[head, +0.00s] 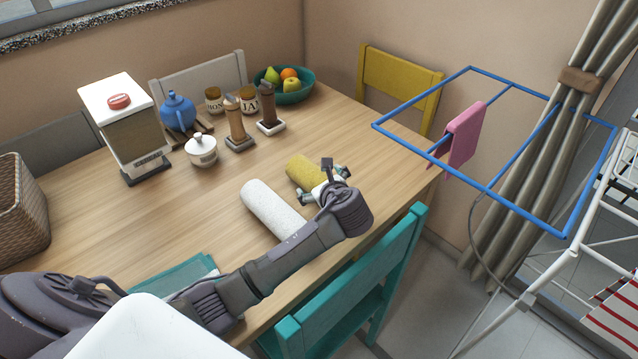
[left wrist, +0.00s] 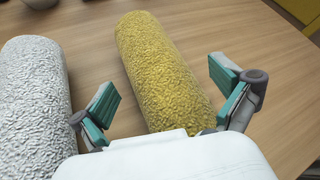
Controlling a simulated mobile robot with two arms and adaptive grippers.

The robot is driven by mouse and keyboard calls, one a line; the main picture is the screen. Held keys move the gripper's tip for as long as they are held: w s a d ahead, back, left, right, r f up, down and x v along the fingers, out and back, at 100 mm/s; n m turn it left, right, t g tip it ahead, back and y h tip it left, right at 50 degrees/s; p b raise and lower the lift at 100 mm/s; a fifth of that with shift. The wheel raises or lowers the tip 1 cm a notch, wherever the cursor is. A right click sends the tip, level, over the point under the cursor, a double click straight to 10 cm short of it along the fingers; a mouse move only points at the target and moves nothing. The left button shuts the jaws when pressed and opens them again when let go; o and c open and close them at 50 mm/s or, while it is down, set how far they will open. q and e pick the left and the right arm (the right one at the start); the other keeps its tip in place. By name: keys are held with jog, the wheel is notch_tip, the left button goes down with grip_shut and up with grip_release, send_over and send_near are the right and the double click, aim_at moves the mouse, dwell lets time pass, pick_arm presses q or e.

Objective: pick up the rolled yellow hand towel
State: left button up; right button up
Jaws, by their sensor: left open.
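The rolled yellow hand towel (head: 304,171) lies on the wooden table, partly hidden behind my left gripper in the head view. In the left wrist view the yellow towel (left wrist: 165,72) runs away from the camera, its near end between the two fingers. My left gripper (head: 323,184) is open above the towel's near end. In the left wrist view its teal finger pads (left wrist: 165,105) stand on either side of the roll, with a gap visible at least on the left. Whether the fingers touch the towel I cannot tell. My right gripper is not in view.
A white rolled towel (head: 272,208) lies just left of the yellow one. A teal folded cloth (head: 172,272) lies near the table's front edge. Mills, a sugar pot (head: 201,151), a blue teapot (head: 178,111) and a fruit bowl (head: 290,92) stand behind. A teal chair (head: 345,290) stands at the front.

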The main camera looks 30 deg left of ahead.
pick_arm(q)
jog(key=shift+w+a+f, duration=0.1)
jog(key=shift+a, duration=0.05)
jog(key=c, duration=1)
jog(key=shift+c, duration=1.2)
